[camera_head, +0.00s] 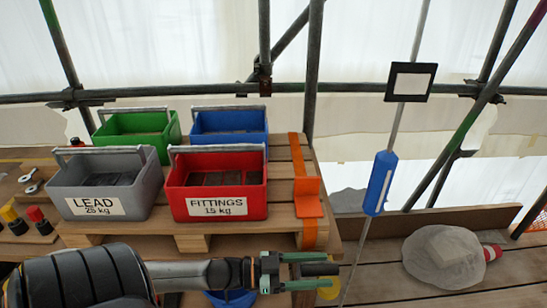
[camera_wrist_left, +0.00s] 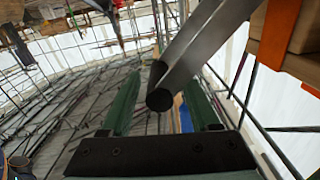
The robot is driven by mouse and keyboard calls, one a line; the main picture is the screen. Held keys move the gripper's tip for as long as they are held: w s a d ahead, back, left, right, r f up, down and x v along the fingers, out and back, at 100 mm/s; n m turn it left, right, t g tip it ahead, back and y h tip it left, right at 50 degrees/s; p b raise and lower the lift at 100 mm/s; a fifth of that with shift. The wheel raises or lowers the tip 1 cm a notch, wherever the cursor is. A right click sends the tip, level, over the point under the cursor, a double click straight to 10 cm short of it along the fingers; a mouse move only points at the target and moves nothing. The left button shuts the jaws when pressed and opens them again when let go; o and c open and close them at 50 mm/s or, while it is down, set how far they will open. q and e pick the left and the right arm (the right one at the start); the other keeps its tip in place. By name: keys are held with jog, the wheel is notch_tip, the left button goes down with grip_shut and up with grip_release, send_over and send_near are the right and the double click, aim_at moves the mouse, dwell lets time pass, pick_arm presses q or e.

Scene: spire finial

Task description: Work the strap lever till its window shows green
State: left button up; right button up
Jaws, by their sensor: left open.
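My left gripper (camera_head: 318,270) is open, with green fingers, at the front right corner of the pallet. A dark grey bar, apparently the strap lever (camera_head: 322,269), shows between its fingers. In the left wrist view the grey lever (camera_wrist_left: 195,52) comes in from the upper right, and its dark round end lies between or just in front of the open fingers (camera_wrist_left: 160,85); contact cannot be told. The orange strap (camera_head: 299,155) runs down the pallet's right side, with an orange bracket (camera_head: 308,197) at its edge. I cannot make out the window or its colour. My right gripper is not in view.
Grey LEAD (camera_head: 95,208), red FITTINGS (camera_head: 220,207), green (camera_head: 138,128) and blue (camera_head: 228,122) crates stand on the pallet (camera_head: 195,242). A blue cylinder (camera_head: 380,183) hangs on a slanting line at right. A wrapped bundle (camera_head: 440,262) lies on the planks. Scaffold poles stand behind.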

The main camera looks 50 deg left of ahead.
pick_arm(q)
jog(key=v, duration=1)
jog(key=shift+p, duration=0.45)
jog(key=shift+s+a+f, duration=0.1)
jog(key=s+d+f+n+g+y+p, duration=0.2)
jog(key=d+f+n+g+y, duration=0.2)
jog(key=d+f+y, duration=0.5)
jog(key=d+f+n, duration=0.2)
jog(key=d+f, duration=0.3)
jog(key=f, duration=0.1)
jog(key=shift+s+n+g+p, duration=0.2)
jog(key=shift+n+g+p, duration=0.1)
jog(key=shift+n+p, duration=0.1)
